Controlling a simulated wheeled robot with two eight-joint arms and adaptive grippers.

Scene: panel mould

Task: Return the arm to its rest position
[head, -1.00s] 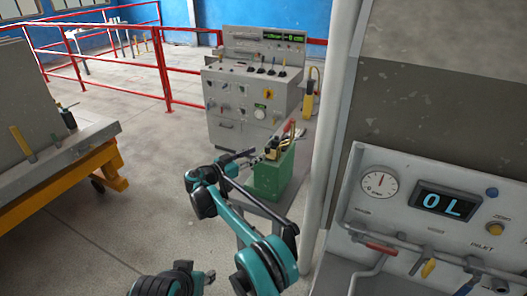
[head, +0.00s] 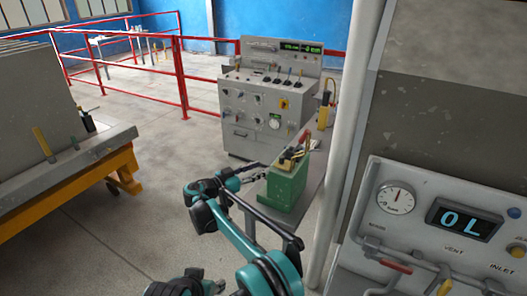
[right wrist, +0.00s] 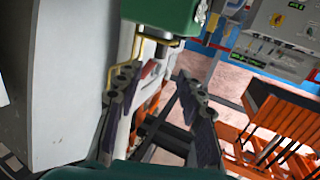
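My right arm, teal and black, reaches up from the bottom middle of the head view. Its right gripper (head: 250,176) is beside the left of a green box (head: 287,192) on a small grey stand. In the right wrist view its two dark fingers (right wrist: 155,84) are spread apart, with nothing held between them. The green box (right wrist: 163,14) shows at the top of that view, beyond the fingertips. A teal and black part at the bottom edge of the head view seems to be my left gripper (head: 207,285); it is cut off and its fingers are unclear.
A grey control console (head: 262,115) stands behind the green box, before red railings (head: 182,75). A yellow-framed bench (head: 75,190) is at left. A pale post (head: 345,130) and a gauge panel (head: 440,225) close off the right. Open floor (head: 160,180) lies between bench and console.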

